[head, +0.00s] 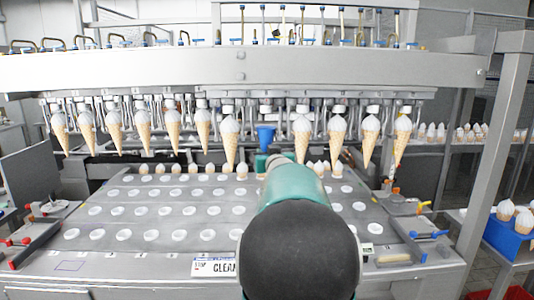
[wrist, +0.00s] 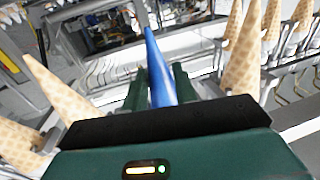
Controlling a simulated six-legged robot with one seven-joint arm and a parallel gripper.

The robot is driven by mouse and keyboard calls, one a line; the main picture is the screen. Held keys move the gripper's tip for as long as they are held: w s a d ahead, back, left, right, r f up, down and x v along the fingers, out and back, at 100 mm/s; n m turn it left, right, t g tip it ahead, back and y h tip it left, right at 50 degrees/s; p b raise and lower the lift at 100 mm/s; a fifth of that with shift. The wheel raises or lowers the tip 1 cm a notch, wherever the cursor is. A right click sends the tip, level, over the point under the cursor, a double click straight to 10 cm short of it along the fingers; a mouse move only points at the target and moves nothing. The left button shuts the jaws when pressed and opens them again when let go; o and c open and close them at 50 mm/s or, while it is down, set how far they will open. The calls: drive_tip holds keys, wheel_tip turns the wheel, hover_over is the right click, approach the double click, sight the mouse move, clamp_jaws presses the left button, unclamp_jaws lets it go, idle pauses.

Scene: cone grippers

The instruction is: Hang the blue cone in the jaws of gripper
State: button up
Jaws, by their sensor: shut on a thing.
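The blue cone (head: 265,136) stands upright in the head view, in the gap in a row of hanging wafer cones. In the wrist view the blue cone (wrist: 160,68) points up the picture between my two dark green fingers. My gripper (wrist: 159,90) is shut on it; in the head view my gripper (head: 262,162) is small and partly hidden behind my arm. The cone's wide end is near the row of metal machine grippers (head: 275,108). I cannot tell whether the jaws above the cone touch it.
Wafer cones with white tops hang close on both sides, such as the left one (head: 229,140) and right one (head: 302,138). Below is a grey plate (head: 110,222) with rows of round white-rimmed holes. A steel beam (head: 150,68) crosses above the row.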

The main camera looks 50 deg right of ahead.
drive_tip(key=shift+f, duration=0.35)
idle(0.5)
drive_tip(key=o, duration=1.2)
drive_tip(key=shift+o, duration=0.2)
drive_tip(key=shift+s+a, duration=0.1)
drive_tip(key=w+a+v, duration=0.1)
drive_tip(key=v, duration=0.7)
drive_tip(key=shift+s+a, duration=0.2)
drive_tip(key=shift+a, duration=0.15)
idle(0.7)
